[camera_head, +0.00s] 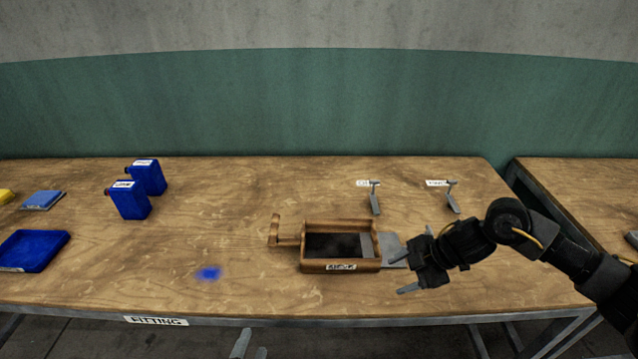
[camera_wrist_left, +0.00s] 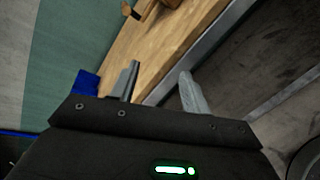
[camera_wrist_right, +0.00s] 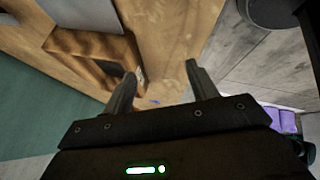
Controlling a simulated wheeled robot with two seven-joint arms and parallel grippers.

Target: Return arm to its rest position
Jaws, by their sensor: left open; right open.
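My right arm reaches in from the right in the head view. Its gripper (camera_head: 397,274) is open and empty, just right of the wooden box over the front part of the table. In the right wrist view the right gripper (camera_wrist_right: 160,72) shows two spread fingers with nothing between them.
A wooden box (camera_head: 341,268) with a handle and grey plate (camera_head: 391,247) stands mid-table. Blue canisters (camera_head: 130,201) (camera_head: 149,177) and a blue tray (camera_head: 33,250) are left. A blue stain (camera_head: 208,273) marks the otherwise clear front-left table.

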